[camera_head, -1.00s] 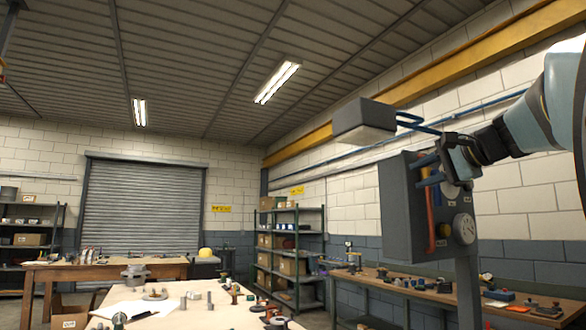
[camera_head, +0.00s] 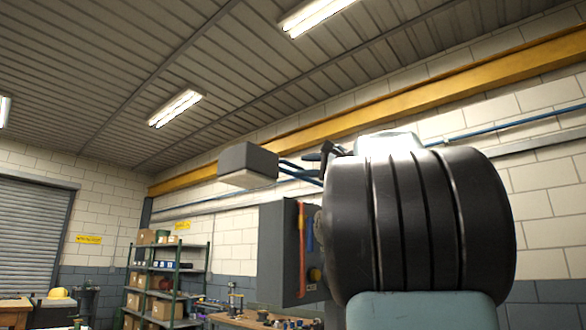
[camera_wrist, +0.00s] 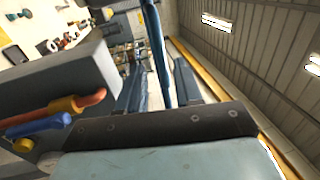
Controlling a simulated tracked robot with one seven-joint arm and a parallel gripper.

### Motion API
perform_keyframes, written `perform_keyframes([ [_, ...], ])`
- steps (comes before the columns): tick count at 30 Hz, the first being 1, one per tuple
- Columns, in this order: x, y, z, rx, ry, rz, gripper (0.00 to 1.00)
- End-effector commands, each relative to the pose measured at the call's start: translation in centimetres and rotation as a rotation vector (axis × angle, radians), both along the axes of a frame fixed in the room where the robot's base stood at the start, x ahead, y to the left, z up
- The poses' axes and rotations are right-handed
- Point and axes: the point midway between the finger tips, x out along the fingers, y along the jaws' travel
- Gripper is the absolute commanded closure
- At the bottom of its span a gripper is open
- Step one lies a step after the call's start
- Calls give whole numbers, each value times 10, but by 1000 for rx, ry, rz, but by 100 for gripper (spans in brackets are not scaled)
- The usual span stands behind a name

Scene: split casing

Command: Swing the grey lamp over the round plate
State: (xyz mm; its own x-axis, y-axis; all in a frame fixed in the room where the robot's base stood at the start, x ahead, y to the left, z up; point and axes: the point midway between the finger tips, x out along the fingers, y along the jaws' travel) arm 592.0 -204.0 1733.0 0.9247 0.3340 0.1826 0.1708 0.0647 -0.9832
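The grey lamp (camera_head: 248,162) is a box-shaped head with a pale underside. It hangs high on blue arms (camera_head: 298,172), left of my arm in the head view. My gripper (camera_wrist: 160,88) shows in the wrist view with its two dark fingers apart. A blue rod (camera_wrist: 158,45) runs between them, with a gap to the right finger. I cannot tell whether it touches the left one. In the head view my own arm hides most of the gripper. The round plate cannot be made out in the current views.
A grey casing (camera_head: 278,245) with orange and blue pipes stands below the lamp. It also shows close at the left of the wrist view (camera_wrist: 75,72). A shelf (camera_head: 165,275) and a workbench (camera_head: 235,322) stand behind. The space left of the lamp is clear.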

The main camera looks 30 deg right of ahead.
Motion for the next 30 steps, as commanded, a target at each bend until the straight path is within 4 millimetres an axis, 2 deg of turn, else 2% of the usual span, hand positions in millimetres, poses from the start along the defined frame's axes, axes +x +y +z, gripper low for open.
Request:
perform_keyframes([
  [6, 32, 12, 6, 0, 0, 1, 65],
  [10, 45, 16, 9, -1, 0, 1, 65],
  [15, 53, 19, 10, 1, 0, 0, 65],
  [23, 54, 20, 11, 0, 0, 0, 65],
  [30, 54, 20, 10, 0, 0, 1, 85],
])
